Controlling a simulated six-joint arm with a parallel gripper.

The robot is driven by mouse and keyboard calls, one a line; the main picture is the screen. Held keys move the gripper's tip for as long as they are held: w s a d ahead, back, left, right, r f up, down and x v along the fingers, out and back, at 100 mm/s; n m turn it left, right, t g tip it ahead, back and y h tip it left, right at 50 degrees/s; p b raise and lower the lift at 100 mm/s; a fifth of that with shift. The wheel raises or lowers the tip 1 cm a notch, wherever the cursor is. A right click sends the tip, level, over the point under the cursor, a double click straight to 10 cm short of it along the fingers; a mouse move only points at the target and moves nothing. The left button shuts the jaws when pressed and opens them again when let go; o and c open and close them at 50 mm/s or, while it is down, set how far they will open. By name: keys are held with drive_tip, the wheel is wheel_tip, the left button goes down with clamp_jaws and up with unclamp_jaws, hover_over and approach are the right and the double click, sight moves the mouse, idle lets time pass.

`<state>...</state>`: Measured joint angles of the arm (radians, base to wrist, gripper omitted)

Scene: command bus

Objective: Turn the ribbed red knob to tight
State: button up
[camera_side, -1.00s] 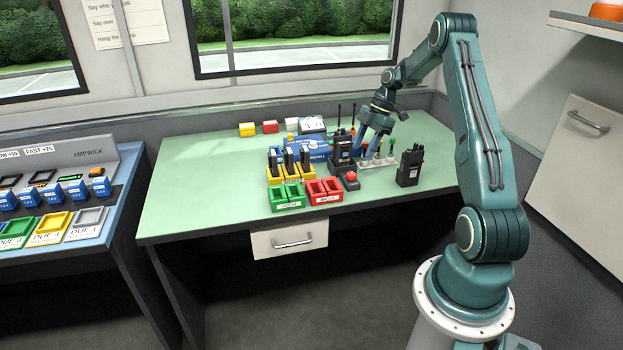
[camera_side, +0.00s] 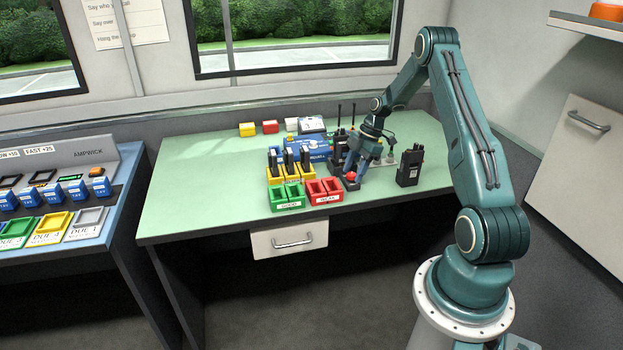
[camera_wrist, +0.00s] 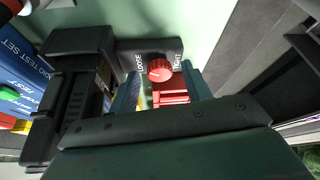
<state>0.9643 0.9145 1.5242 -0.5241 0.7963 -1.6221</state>
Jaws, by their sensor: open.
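The ribbed red knob (camera_wrist: 160,69) sits on a dark plate marked LOOSE and TIGHT (camera_wrist: 171,47) in the wrist view. A pale mark on the knob is too small to read surely.
A dark radio (camera_side: 409,167) stands on the table right of my gripper. A blue box (camera_side: 307,145) is behind. The table's left part (camera_side: 205,180) is clear.

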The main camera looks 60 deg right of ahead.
drive_tip(key=c, duration=1)
